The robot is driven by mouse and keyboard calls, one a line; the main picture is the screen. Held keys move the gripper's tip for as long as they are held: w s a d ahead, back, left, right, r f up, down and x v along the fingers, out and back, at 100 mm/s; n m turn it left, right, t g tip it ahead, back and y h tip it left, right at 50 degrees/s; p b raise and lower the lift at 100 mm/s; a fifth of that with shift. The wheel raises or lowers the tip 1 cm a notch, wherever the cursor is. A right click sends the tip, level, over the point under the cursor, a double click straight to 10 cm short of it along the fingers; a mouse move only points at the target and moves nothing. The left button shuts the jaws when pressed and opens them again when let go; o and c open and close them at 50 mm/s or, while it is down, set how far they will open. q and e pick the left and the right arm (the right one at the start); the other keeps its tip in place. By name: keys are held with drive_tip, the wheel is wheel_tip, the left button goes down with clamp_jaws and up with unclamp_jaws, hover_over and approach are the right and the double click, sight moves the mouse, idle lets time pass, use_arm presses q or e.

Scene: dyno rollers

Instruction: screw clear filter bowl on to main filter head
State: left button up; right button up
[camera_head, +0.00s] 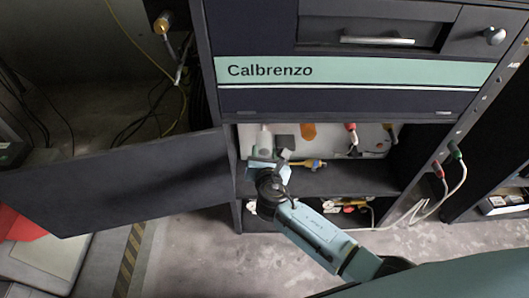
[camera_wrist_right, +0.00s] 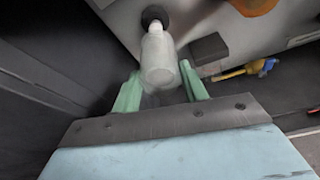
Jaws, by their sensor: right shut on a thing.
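The clear filter bowl (camera_wrist_right: 158,58) is a whitish, translucent cylinder in the right wrist view. Its narrower far end meets a dark round part (camera_wrist_right: 154,16), apparently the main filter head, on the pale panel. I cannot tell whether the two are threaded together. My right gripper (camera_wrist_right: 160,82) has its green fingers on either side of the bowl's near end and is shut on it. In the head view my right gripper (camera_head: 265,162) reaches into the open cabinet bay, and the bowl (camera_head: 264,139) shows just beyond it. My left gripper is out of view.
A dark block (camera_wrist_right: 208,48) sits right of the bowl, with a yellow-and-blue fitting (camera_wrist_right: 247,68) farther right. The open cabinet door (camera_head: 120,182) bounds the left side. A shelf (camera_head: 345,180) runs below. An orange part (camera_head: 308,131) is on the panel.

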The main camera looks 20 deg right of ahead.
sight(264, 135)
drive_tip(key=shift+w+d, duration=0.15)
drive_tip(key=shift+w, duration=0.3)
idle(0.7)
drive_tip(key=shift+w+d+b, duration=0.2)
drive_tip(key=shift+w+d, duration=0.1)
drive_tip(key=shift+w, duration=0.75)
drive_tip(key=shift+w+d+b, duration=0.2)
drive_tip(key=shift+w+d, duration=0.05)
drive_tip(key=shift+w, duration=0.8)
drive_tip(key=shift+w+d, duration=0.3)
drive_tip(key=shift+w, duration=0.6)
idle(1.2)
